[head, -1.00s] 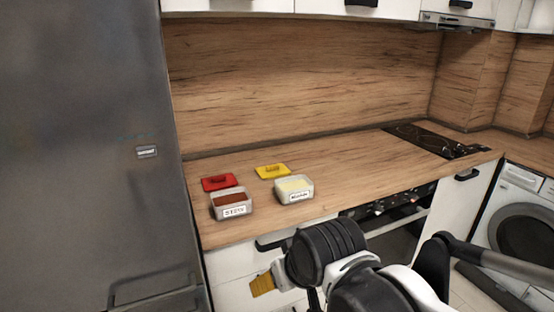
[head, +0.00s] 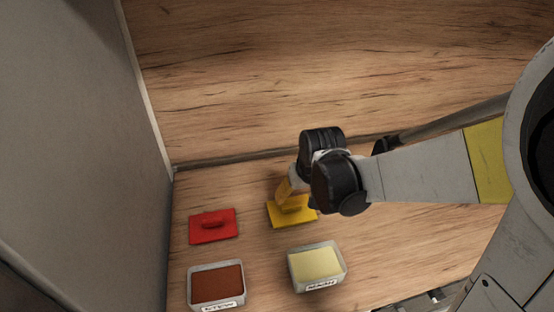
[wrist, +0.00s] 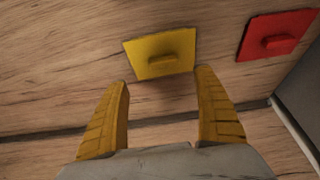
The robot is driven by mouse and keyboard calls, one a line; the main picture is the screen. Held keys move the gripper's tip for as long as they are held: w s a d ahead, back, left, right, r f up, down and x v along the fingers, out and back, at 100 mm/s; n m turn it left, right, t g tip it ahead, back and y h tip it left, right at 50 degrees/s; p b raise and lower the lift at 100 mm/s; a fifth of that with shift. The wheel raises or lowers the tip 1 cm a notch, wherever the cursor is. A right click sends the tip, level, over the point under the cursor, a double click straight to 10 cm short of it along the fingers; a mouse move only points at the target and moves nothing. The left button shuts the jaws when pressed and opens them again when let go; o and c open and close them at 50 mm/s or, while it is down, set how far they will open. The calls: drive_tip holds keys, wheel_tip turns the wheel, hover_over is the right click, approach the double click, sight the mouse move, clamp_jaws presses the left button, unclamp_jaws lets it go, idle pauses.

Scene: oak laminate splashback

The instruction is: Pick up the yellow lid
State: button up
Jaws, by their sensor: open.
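The yellow lid (head: 283,216) lies flat on the wooden counter, handle upward. It also shows in the wrist view (wrist: 152,50), beyond my fingertips and slightly left of the middle between them. My gripper (head: 284,192) has yellow fingers and appears just above or at the lid's back edge in the head view; contact cannot be told. In the wrist view my gripper (wrist: 162,85) is open, with its two fingers wide apart and nothing between them. Part of the lid is hidden behind my gripper and wrist in the head view.
A red lid (head: 213,225) lies left of the yellow one. In front stand a container with brown contents (head: 217,284) and one with pale yellow contents (head: 316,267). The grey fridge side (head: 80,150) bounds the left; the wooden splashback (head: 330,70) bounds the back.

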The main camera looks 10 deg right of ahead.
sight(292, 205)
drive_tip(key=x, duration=0.1)
drive_tip(key=b+x, duration=0.1)
drive_tip(key=x, duration=0.2)
drive_tip(key=shift+s+a+f+b, duration=0.2)
drive_tip(key=shift+s+b, duration=0.05)
drive_tip(key=shift+b, duration=0.1)
drive_tip(key=b+x, duration=0.1)
drive_tip(key=x, duration=0.2)
drive_tip(key=b+x, duration=0.1)
drive_tip(key=x, duration=0.1)
drive_tip(key=shift+w+a+f+b, duration=0.15)
drive_tip(key=shift+w+f+b, duration=0.15)
drive_tip(key=shift+w, duration=0.2)
drive_tip(key=shift+r, duration=0.15)
drive_tip(key=shift+c, duration=0.3)
drive_tip(key=c, duration=1.1)
